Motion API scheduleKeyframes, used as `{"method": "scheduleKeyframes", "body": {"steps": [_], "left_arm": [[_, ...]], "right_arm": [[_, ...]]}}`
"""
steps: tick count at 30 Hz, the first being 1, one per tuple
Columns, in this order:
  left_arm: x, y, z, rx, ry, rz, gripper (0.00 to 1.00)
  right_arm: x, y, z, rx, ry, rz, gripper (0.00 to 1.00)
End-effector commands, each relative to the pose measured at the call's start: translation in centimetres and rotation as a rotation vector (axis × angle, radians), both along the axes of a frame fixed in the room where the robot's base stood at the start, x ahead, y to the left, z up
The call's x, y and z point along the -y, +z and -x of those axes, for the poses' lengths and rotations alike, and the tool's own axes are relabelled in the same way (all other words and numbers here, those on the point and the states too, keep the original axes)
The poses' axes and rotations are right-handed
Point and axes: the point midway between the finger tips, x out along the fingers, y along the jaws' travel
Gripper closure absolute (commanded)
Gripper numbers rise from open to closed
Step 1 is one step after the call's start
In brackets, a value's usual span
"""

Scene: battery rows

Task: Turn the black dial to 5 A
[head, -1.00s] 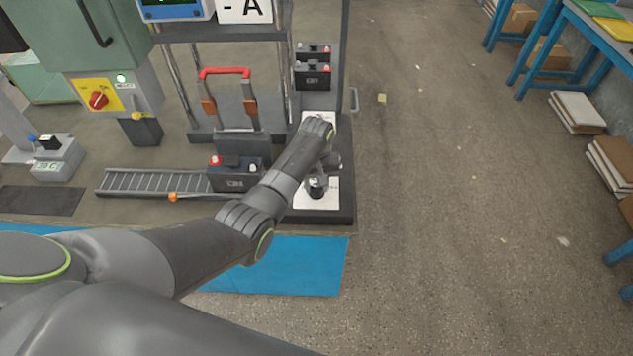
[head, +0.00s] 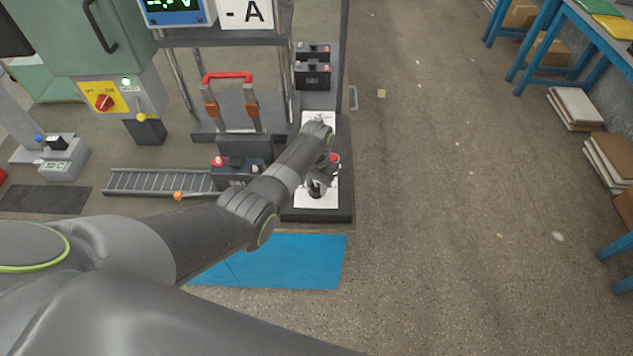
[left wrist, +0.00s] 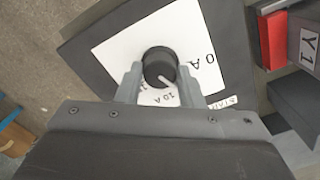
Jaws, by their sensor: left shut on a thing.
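The black dial (left wrist: 160,66) sits on a white scale plate (left wrist: 112,52) in the left wrist view. A light pointer mark on the dial faces down toward the printed "10 A"; another label ending in "0 A" is at right, and other markings are partly hidden. My left gripper (left wrist: 160,84) is shut on the dial, with one finger on each side. In the head view the dial (head: 316,189) is partly covered by my left gripper (head: 318,178). A display sign (head: 244,12) reads "- A". My right gripper is out of view.
A battery with red and white caps (head: 238,172) stands beside a roller track (head: 150,182), left of my forearm. More batteries (head: 312,74) stand behind on the bench. A blue mat (head: 290,265) lies in front.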

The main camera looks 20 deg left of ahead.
Motion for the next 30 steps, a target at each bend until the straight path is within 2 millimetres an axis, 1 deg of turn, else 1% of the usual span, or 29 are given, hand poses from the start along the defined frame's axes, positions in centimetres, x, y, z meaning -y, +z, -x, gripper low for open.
{"method": "scheduleKeyframes", "body": {"steps": [6, 16, 17, 21, 22, 30], "left_arm": [[0.02, 0.11, -0.11, 0.003, -0.030, 0.000, 0.89], [0.02, 0.11, -0.14, 0.004, -0.031, 0.000, 0.89], [0.02, 0.11, -0.14, 0.004, -0.031, 0.000, 0.65], [0.02, 0.09, -0.11, 0.003, -0.030, 0.000, 0.47], [0.02, 0.08, -0.10, 0.003, -0.030, 0.000, 0.44], [0.00, 0.08, -0.05, 0.002, -0.030, 0.001, 0.44]], "right_arm": [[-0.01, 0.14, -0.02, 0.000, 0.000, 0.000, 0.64], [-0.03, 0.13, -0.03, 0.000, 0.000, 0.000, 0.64], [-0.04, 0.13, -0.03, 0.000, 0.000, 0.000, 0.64], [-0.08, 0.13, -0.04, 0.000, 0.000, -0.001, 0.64], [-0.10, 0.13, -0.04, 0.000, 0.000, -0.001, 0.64], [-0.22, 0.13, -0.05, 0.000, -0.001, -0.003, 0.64]]}}
